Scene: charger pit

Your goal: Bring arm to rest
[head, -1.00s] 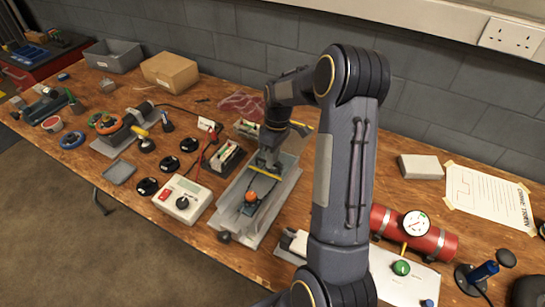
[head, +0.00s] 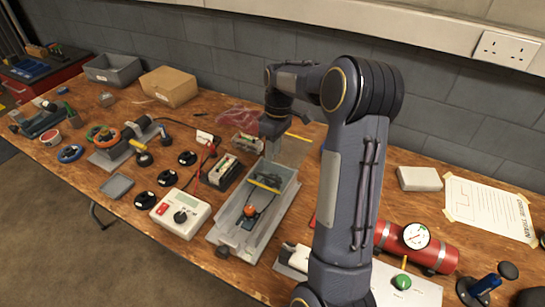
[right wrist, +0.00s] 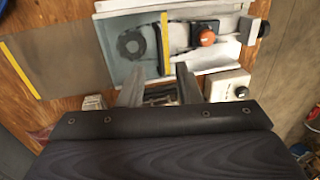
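The right arm reaches over the bench in the head view, and its gripper (head: 274,150) hangs above the far end of a grey metal tray (head: 285,212). In the right wrist view the two fingers of this gripper (right wrist: 158,88) are apart, with nothing visible held between them. The tray (right wrist: 222,8) lies beyond the fingertips there. It holds an orange knob (head: 250,211), also seen in the right wrist view (right wrist: 206,38), and a bar with a yellow edge (right wrist: 165,45). My left gripper is not in view.
A white meter (head: 180,214) and black round parts stand left of the tray. A red cylinder with a gauge (head: 416,236) lies to the right. A clear sheet with a yellow edge (head: 290,152) is at the tray's far end. The wall runs behind the bench.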

